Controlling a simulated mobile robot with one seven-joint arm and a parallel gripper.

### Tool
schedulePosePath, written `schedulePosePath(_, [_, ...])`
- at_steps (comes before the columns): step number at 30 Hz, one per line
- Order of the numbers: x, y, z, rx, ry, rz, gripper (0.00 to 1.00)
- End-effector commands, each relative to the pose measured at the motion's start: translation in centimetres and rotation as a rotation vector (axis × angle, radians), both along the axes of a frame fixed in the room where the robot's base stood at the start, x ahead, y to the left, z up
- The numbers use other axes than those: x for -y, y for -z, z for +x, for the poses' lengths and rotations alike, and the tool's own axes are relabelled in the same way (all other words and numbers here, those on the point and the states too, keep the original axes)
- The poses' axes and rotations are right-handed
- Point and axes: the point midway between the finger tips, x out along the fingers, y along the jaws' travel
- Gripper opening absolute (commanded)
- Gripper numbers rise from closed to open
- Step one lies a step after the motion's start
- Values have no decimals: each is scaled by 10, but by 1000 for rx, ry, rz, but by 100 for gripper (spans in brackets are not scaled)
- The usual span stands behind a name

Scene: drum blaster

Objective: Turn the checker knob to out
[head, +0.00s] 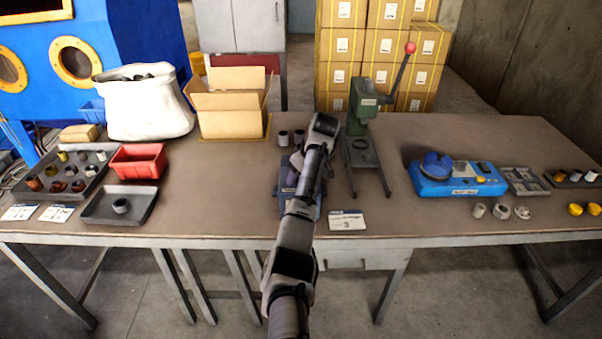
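A blue device (281,206) lies on the table under my arm, and my arm hides most of it. A second blue device (462,187) with a round blue dome and small yellow parts stands at the right. I cannot tell from its label which one is the checker, and no knob setting is readable. My arm reaches forward from the bottom middle and bends at the far end, above the first device. My gripper (292,174) seems to point down there, partly hidden by my arm. Its fingers are too small to make out.
A green lever press (362,115) stands close right of my arm. A cardboard box (232,114), white sack (145,105), red bin (137,161) and grey trays are at the left. A label card (347,220) lies near the front edge. Bare table (225,190) lies left of my arm.

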Motion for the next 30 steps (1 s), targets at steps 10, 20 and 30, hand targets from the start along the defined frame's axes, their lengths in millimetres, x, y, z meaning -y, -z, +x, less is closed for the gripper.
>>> schedulePosePath(10, [4,-9,-2,4,2,0,63])
schedulePosePath(20, [24,-76,-21,6,2,-2,63])
schedulePosePath(30, [36,-117,-32,1,5,-4,63])
